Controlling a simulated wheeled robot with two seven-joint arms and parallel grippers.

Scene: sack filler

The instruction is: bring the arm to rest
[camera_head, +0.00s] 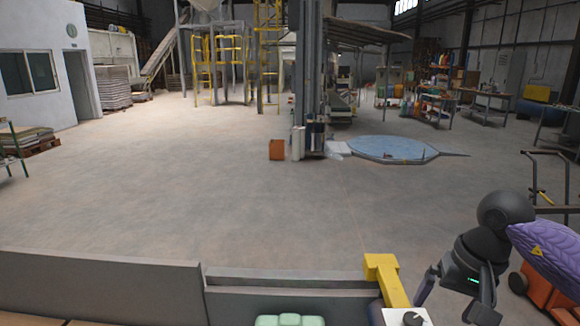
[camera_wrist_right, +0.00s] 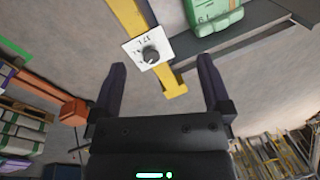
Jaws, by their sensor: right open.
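My right arm, in a purple sleeve (camera_head: 550,255), comes in from the right edge in the head view. My right gripper (camera_head: 456,300) points down at the lower right, its two dark fingers spread. In the right wrist view the gripper (camera_wrist_right: 161,62) is open, with nothing held between the fingers. A white plate with a dark knob (camera_wrist_right: 148,50) on a yellow bracket (camera_wrist_right: 128,17) lies beyond the fingertips, apart from them. The same plate (camera_head: 408,317) is just left of the gripper in the head view. My left gripper is out of view.
A grey low wall (camera_head: 100,275) runs along the front. A pale green packed item (camera_head: 290,320) is at the bottom edge; it also shows in the wrist view (camera_wrist_right: 215,15). An orange cart (camera_head: 545,292) stands at right. The concrete floor (camera_head: 200,190) ahead is clear.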

